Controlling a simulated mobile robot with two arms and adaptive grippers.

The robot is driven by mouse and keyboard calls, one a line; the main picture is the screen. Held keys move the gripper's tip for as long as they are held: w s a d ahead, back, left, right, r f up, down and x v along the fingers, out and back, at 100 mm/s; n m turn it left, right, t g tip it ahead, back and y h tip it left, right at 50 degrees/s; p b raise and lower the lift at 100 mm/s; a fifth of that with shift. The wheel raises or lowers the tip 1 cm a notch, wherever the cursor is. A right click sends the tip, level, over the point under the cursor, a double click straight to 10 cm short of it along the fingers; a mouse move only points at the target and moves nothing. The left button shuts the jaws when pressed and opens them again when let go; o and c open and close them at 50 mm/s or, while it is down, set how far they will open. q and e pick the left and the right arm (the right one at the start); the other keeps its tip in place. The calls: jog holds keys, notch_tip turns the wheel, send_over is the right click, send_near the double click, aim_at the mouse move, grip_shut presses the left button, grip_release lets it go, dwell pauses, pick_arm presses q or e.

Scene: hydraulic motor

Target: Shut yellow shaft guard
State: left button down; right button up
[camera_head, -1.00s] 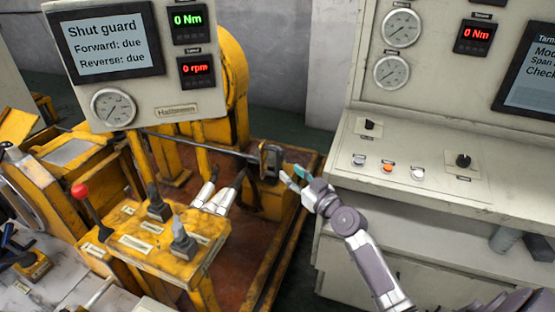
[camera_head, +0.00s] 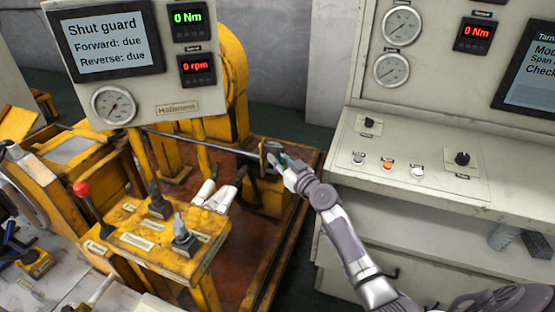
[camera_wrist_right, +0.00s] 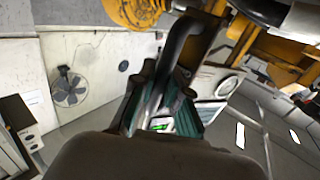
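A yellow arched cover (camera_head: 236,85), which looks like the shaft guard, stands behind the display panel; the panel hides much of it, so I cannot tell its position. A thin shaft (camera_head: 205,143) runs below it to a dark block on a yellow stand. My right gripper (camera_head: 280,161) is at this dark block (camera_head: 269,152). In the right wrist view its teal-lined fingers (camera_wrist_right: 163,95) stand apart on either side of a dark curved bar (camera_wrist_right: 183,40). I see no clear grip on the bar.
The display panel (camera_head: 112,38) reads "Shut guard", with forward and reverse due. A yellow lever console (camera_head: 150,232) with a red-knobbed lever (camera_head: 82,189) stands in front. A grey control cabinet (camera_head: 440,155) with knobs and buttons borders my right arm.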

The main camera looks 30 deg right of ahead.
grip_shut()
jog(key=shift+w+a, duration=0.4)
jog(key=shift+a, duration=0.05)
jog(key=w+a+b, duration=0.2)
jog(key=w+a, duration=0.2)
jog(key=w, duration=0.1)
jog(key=w+a+b, duration=0.3)
jog(key=w+a, duration=0.2)
jog(key=shift+w+a, duration=0.15)
jog(key=shift+w, duration=0.1)
jog(key=shift+r, duration=0.15)
jog(key=o, duration=0.6)
grip_release()
jog(key=shift+w+a, duration=0.15)
